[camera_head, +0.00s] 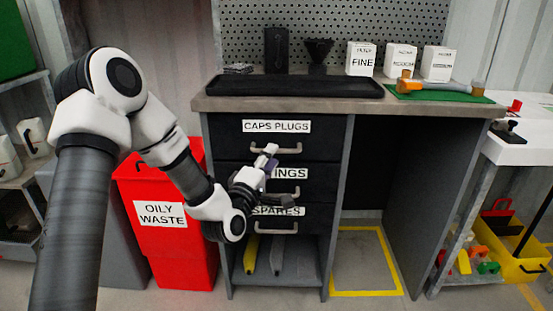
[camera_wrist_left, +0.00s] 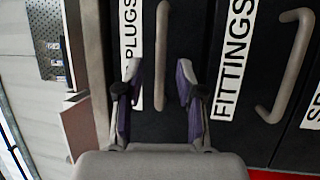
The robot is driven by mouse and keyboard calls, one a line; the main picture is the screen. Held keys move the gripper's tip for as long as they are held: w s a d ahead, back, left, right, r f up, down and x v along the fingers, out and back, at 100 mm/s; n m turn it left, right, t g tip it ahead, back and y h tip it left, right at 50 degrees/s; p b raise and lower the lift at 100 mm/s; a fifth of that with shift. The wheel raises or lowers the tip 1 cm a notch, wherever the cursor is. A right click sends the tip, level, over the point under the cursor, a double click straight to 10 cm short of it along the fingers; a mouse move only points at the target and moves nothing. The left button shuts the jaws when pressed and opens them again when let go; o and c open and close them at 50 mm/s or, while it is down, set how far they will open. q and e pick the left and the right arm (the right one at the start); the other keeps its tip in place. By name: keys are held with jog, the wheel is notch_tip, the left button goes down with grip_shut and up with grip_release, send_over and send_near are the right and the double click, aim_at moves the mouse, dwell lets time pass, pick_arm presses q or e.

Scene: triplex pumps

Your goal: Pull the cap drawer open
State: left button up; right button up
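The top drawer (camera_head: 228,139), dark and labelled "CAPS PLUGS", looks flush with the cabinet front. Its pale bar handle (camera_head: 290,151) runs across below the label. My left gripper (camera_head: 269,158) is at the left part of this handle and hides some of it. In the left wrist view the gripper (camera_wrist_left: 159,85) has its two fingers spread wide. The handle (camera_wrist_left: 162,50) shows between them, with a gap on each side. I cannot tell how far the fingertips reach around it. My right gripper is in neither view.
Below are the "FITTINGS" drawer handle (camera_head: 288,193) and the "SPARES" drawer handle (camera_head: 290,230). The worktop (camera_head: 430,103) above bears a black tray (camera_head: 295,87), boxes and a hammer. A red oily waste bin (camera_head: 190,262) stands left of the cabinet.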

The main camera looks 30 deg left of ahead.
pick_arm(q)
jog(key=x, duration=0.3)
jog(key=shift+w, duration=0.25)
grip_shut()
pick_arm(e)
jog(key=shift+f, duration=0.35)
